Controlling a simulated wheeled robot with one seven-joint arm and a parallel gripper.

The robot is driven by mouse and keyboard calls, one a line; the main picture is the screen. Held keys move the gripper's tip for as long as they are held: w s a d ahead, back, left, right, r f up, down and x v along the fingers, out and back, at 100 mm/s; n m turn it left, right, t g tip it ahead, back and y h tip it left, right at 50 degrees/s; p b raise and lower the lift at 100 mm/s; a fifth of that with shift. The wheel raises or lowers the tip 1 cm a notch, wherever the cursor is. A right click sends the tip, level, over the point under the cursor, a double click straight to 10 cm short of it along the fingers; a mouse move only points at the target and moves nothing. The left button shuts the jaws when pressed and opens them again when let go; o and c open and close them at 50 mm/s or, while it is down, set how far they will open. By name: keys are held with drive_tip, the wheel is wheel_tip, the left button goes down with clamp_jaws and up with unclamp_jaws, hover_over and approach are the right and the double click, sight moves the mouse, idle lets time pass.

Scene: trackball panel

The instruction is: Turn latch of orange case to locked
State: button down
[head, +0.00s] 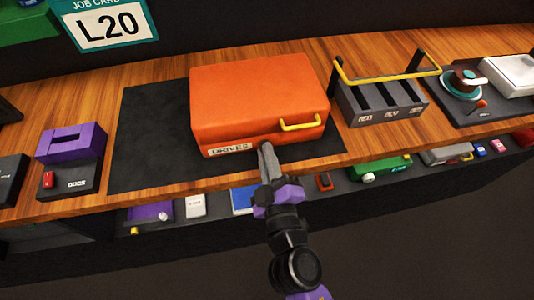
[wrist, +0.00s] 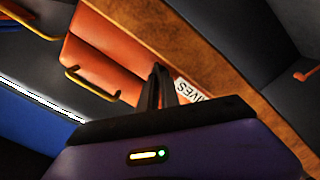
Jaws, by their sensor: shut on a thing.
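The orange case (head: 258,98) sits closed on a dark mat on the wooden bench, in the middle of the head view. It has a yellow handle (head: 301,122) and a white label (head: 231,149) on its front. My gripper (head: 266,147) is at the case's front face, between label and handle, with its fingers together. The wrist view shows the fingers (wrist: 157,85) against the front of the orange case (wrist: 105,60), next to the label (wrist: 192,90). The latch is hidden by the fingers, and its position cannot be seen.
The dark mat (head: 140,140) has free room left of the case. A purple box (head: 70,142) stands further left. A grey slotted rack (head: 382,100) with a yellow bar stands close on the right. A lower shelf holds several items, including a green one (head: 380,168).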

drive_tip(key=n, duration=0.4)
drive_tip(key=shift+n, duration=0.3)
drive_tip(key=shift+a+f+n+p, duration=0.15)
drive_tip(key=shift+n+p, duration=0.25)
drive_tip(key=shift+n, duration=1.2)
drive_tip(key=c, duration=1.6)
unclamp_jaws()
drive_tip(key=shift+s, duration=0.1)
